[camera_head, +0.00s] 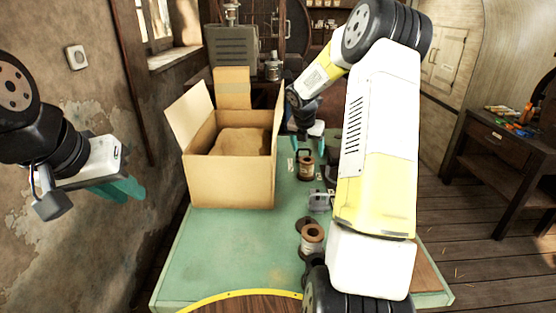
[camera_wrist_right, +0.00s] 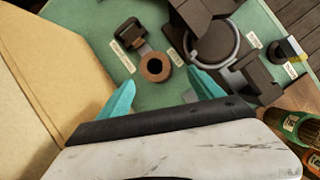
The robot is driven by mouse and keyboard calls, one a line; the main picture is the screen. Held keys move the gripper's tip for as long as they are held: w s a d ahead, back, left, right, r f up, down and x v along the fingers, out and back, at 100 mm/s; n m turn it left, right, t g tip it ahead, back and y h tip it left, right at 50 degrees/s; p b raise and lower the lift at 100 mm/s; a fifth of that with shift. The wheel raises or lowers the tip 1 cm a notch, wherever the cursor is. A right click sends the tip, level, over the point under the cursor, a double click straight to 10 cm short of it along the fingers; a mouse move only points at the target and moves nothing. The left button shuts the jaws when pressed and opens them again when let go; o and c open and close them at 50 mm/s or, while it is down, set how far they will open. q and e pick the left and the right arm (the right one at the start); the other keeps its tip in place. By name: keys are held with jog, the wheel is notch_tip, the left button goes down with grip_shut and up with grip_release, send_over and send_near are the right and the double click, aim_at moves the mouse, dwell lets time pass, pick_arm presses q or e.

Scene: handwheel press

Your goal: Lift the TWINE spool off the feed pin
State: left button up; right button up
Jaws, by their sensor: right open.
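A brown spool (camera_head: 305,168) with a pale label stands on the green table, right of the cardboard box. In the right wrist view the spool (camera_wrist_right: 155,67) shows from above as a round brown flange with a dark centre hole. Its label is too small to read, so I cannot tell whether it is the twine; any pin inside is hidden. My right gripper (camera_wrist_right: 161,80) is open and empty, with the spool just beyond and between its teal fingertips. My left gripper (camera_head: 120,189) hangs far left, away from the table; its finger gap is unclear.
An open cardboard box (camera_head: 230,180) stands close left of the spool. Another spool (camera_head: 312,238) stands nearer the front. Dark press parts (camera_wrist_right: 215,40) and a dark bracket (camera_wrist_right: 130,33) sit close by the spool. The table's front left (camera_head: 215,250) is clear.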

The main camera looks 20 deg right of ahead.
aim_at(307, 167)
jog(key=shift+n, duration=0.4)
jog(key=x, duration=0.8)
jog(key=shift+w+a+f, duration=0.2)
jog(key=shift+w+f, duration=0.15)
jog(key=shift+w, duration=0.15)
jog(key=c, duration=1.5)
